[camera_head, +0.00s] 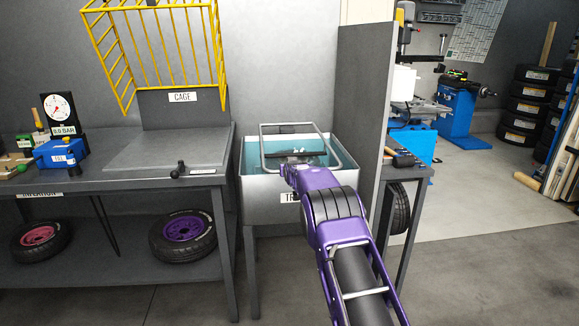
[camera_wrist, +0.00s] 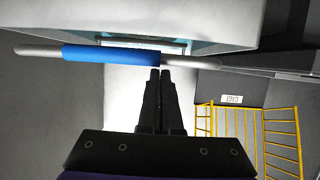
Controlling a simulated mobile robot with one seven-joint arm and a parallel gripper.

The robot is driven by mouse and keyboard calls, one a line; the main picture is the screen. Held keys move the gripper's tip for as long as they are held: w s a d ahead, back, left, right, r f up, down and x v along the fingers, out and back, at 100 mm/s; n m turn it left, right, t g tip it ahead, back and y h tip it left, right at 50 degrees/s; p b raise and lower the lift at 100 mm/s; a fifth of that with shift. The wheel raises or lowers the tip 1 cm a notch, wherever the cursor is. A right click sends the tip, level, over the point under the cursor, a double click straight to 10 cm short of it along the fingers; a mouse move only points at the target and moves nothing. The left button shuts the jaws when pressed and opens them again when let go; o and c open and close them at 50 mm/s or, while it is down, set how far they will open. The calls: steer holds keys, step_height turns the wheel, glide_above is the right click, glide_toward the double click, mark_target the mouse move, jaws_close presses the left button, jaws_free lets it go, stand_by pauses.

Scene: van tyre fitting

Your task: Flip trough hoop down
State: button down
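The trough (camera_head: 268,189) is a grey box with teal water, standing right of the dark workbench. Its hoop (camera_head: 287,125) is a thin grey frame standing up over the trough, its top bar above the far rim. In the wrist view a pale bar with a blue sleeve (camera_wrist: 110,55) crosses the picture, apparently part of the hoop. My gripper (camera_head: 298,151) is over the trough, below the hoop's top bar. In the wrist view its fingers (camera_wrist: 160,73) are together, tips close to the blue sleeve's right end. Whether they touch it is unclear. Nothing shows between them.
A grey upright panel (camera_head: 366,120) stands close on the trough's right, with a hammer (camera_head: 402,158) on a ledge beyond it. The yellow cage (camera_head: 160,45) is raised above the bench (camera_head: 120,181) on the left. The floor to the right (camera_head: 480,250) is open.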

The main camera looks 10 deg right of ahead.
steer(key=shift+g, duration=0.5)
steer(key=f, duration=0.3)
steer(key=s+f, duration=0.1)
steer(key=f, duration=0.1)
steer(key=shift+f, duration=0.2)
steer(key=shift+w, duration=0.1)
step_height(320, 180, up, 8)
steer(key=s+f+t, duration=0.1)
steer(key=s+f, duration=0.3)
steer(key=s, duration=0.4)
steer(key=shift+s, duration=0.2)
steer(key=shift+r, duration=0.1)
